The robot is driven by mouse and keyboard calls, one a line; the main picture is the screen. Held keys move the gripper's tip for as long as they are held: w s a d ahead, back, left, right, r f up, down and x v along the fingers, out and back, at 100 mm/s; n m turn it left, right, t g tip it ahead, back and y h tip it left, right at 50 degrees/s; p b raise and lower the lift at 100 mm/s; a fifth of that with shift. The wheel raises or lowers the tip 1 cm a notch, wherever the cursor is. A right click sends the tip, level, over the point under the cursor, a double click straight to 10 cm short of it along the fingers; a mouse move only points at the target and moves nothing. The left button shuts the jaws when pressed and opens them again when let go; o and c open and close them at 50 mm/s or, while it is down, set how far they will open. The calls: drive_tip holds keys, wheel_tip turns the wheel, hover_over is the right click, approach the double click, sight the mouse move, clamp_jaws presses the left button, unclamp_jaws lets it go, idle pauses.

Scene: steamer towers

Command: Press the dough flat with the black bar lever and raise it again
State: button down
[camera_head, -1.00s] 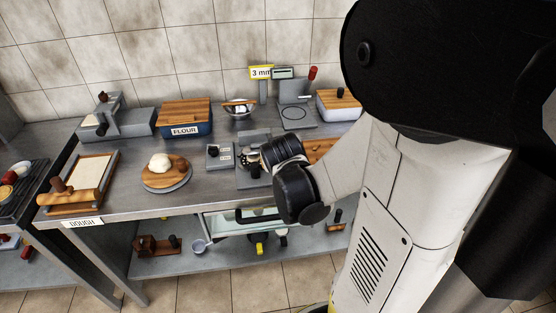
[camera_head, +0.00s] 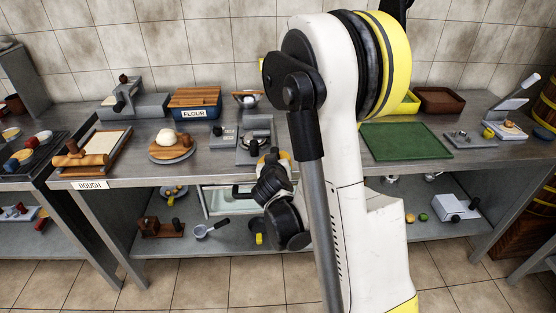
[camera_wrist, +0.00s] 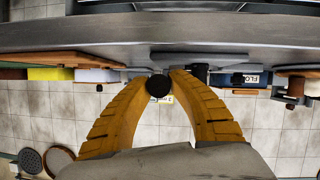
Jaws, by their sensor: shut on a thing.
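The grey press (camera_head: 255,128) stands near the front edge of the steel table in the head view, partly behind my wrist. My gripper (camera_head: 272,158) is low at that front edge, with its fingers mostly hidden by my arm. In the wrist view, the yellow fingers of my gripper (camera_wrist: 159,78) close on a round black end (camera_wrist: 158,86), which I take for the black bar lever. The rest of the lever is hidden. A pale dough ball (camera_head: 166,138) sits on a round wooden board to the left. Any dough inside the press cannot be made out.
A blue flour box (camera_head: 195,103) and a grey machine (camera_head: 135,105) stand behind to the left. A wooden tray with a roller (camera_head: 95,152) is at the left front. A green mat (camera_head: 405,141) lies to the right. The shelf below (camera_head: 150,245) holds small tools.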

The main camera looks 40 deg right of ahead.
drive_tip(key=shift+f, duration=0.2)
drive_tip(key=c, duration=1.2)
unclamp_jaws()
drive_tip(key=shift+w+f, duration=0.1)
drive_tip(key=shift+w, duration=0.05)
drive_tip(key=v, duration=1.2)
drive_tip(key=shift+a+r, duration=0.1)
drive_tip(key=shift+r, duration=0.1)
drive_tip(key=s+a+r+n+g+y, duration=0.1)
drive_tip(key=s+a+y, duration=0.1)
drive_tip(key=s+a, duration=0.2)
drive_tip(key=s+a+r+n+g+y, duration=0.1)
drive_tip(key=s+a+r+n+y, duration=0.1)
drive_tip(key=a, duration=0.4)
drive_tip(key=s+a+r+n+g+y, duration=0.1)
drive_tip(key=s+a+g+y, duration=0.1)
drive_tip(key=s+a+y, duration=0.2)
drive_tip(key=shift+s+a+r+n, duration=0.1)
drive_tip(key=shift+s+a+n, duration=0.1)
drive_tip(key=shift+s+a, duration=0.4)
drive_tip(key=shift+s+a+r+n, duration=0.1)
drive_tip(key=shift+s+a+n, duration=0.15)
drive_tip(key=shift+s, duration=0.5)
